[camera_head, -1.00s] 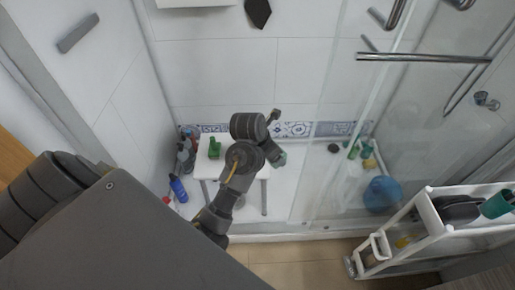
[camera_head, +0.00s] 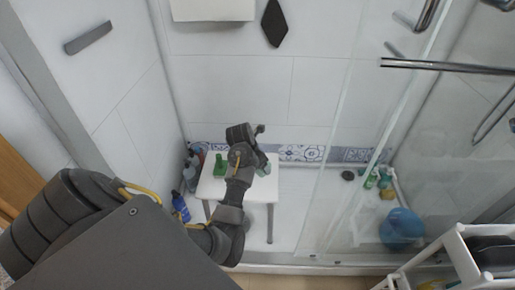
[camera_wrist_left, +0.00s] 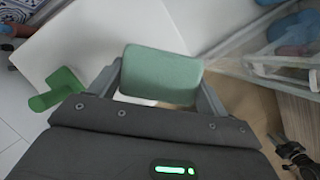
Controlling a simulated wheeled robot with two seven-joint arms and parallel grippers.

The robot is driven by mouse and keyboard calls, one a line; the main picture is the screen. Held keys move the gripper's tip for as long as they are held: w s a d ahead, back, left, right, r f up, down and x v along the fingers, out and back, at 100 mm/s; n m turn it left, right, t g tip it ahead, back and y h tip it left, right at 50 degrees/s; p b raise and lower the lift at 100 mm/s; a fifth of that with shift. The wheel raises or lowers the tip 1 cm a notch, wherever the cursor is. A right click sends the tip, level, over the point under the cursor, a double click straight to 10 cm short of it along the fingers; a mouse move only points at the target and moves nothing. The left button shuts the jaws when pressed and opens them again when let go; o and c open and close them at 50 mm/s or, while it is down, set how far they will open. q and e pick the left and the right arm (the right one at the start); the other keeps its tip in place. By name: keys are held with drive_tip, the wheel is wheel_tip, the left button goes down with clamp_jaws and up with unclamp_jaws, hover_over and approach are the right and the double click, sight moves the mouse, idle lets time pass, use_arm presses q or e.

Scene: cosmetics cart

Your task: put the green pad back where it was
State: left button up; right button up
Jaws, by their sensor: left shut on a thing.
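The green pad (camera_wrist_left: 160,76), a pale green block with rounded corners, is held between the two fingers of my left gripper (camera_wrist_left: 158,92) in the left wrist view. In the head view the pad (camera_head: 265,169) shows partly behind my left gripper (camera_head: 262,160), over the right part of a white stool (camera_head: 240,190). The white stool top (camera_wrist_left: 85,45) lies below the pad in the wrist view. I cannot tell the gap between them. My right gripper is not in view.
A green object (camera_head: 220,166) stands on the stool's left part. Bottles, one blue (camera_head: 181,206), stand left of the stool. A glass screen (camera_head: 350,205), blue tub (camera_head: 401,228) and white cart (camera_head: 465,262) are to the right.

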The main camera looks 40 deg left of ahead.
use_arm(q)
drive_tip(key=w+a+f, duration=0.1)
drive_tip(key=f, duration=0.1)
drive_tip(key=w+a+f+b, duration=0.2)
drive_tip(key=w+f, duration=0.1)
drive_tip(key=shift+a+f, duration=0.35)
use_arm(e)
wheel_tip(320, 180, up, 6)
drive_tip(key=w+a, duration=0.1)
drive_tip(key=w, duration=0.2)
use_arm(q)
drive_tip(key=shift+w+a+f+b, duration=0.1)
drive_tip(key=shift+f+b, duration=0.35)
drive_tip(key=shift+f, duration=1.3)
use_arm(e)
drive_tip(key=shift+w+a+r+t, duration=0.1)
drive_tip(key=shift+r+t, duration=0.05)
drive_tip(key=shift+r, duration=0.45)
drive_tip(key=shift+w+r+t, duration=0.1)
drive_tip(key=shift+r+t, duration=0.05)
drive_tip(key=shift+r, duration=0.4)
use_arm(q)
drive_tip(key=shift+f, duration=0.1)
drive_tip(key=o, duration=0.9)
